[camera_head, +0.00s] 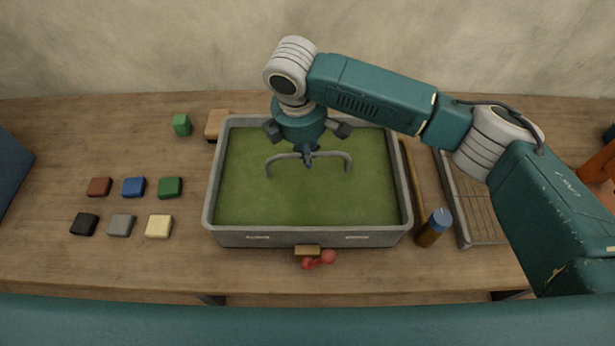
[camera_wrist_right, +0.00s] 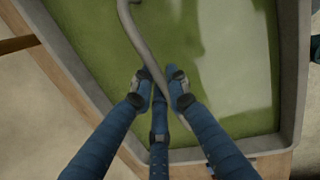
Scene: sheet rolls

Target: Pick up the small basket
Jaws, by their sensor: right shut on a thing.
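A grey rectangular basket (camera_head: 310,237) with a green interior stands on the wooden table, in the middle of the head view. In the right wrist view its grey wall (camera_wrist_right: 288,60) and green floor show. A grey curved handle (camera_head: 335,155) arches over the green floor, and its ends stop inside the walls. I cannot tell how it joins the basket. My right gripper (camera_head: 308,157) points down over the basket and is shut on the middle of the handle. In the wrist view the handle (camera_wrist_right: 143,45) runs between the fingers. My left gripper is out of view.
Several small coloured blocks (camera_head: 133,187) lie left of the basket, with a green cube (camera_head: 181,124) behind them. A blue-capped bottle (camera_head: 434,228) and a wire rack (camera_head: 472,205) are close on the right. A red object (camera_head: 319,260) lies at the front.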

